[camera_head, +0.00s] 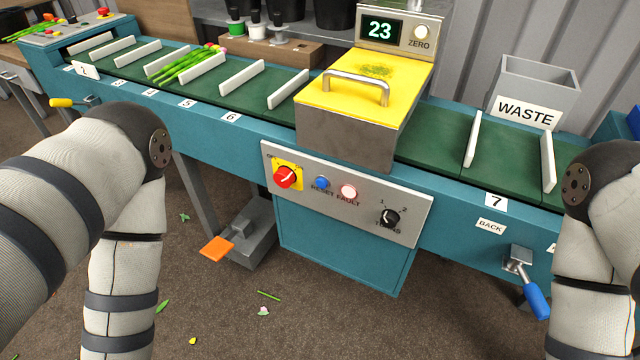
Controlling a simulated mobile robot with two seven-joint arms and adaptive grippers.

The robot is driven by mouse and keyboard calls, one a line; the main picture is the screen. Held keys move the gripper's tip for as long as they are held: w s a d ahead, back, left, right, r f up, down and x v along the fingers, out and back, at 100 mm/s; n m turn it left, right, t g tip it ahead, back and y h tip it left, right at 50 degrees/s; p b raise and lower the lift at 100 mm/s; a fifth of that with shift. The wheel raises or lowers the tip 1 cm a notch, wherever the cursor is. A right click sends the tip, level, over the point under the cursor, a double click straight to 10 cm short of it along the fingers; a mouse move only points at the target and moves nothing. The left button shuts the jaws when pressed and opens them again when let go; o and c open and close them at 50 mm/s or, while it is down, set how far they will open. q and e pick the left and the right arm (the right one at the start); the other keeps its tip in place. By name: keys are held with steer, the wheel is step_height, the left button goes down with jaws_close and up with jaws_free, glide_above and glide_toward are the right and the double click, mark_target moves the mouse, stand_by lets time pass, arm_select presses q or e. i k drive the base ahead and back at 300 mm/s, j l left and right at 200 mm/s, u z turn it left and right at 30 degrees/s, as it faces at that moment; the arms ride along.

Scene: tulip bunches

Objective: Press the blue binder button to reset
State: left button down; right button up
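The blue button (321,184) sits on the grey control panel (410,229) on the front of the teal conveyor machine, with the label RESET below it. Nothing touches or covers the button. A pinkish, bright-looking lamp (348,191) labelled FAULT is just right of it. My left arm comes in from the left, bends and leaves through the bottom edge. My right arm shows at the right edge and also runs down out of the picture. Neither gripper is in view.
A red rotary knob (285,177) on a yellow plate is left of the button, and a black dial (389,218) is right. A yellow-lidded box (350,100) stands above. A blue-handled lever (535,299) projects at lower right. An orange pedal (216,248) is below left.

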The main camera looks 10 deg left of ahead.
mark_target(321, 183)
steer(key=k+l, duration=0.1)
steer(key=l, duration=0.9)
steer(key=k+l+u, duration=0.1)
steer(key=l, duration=0.35)
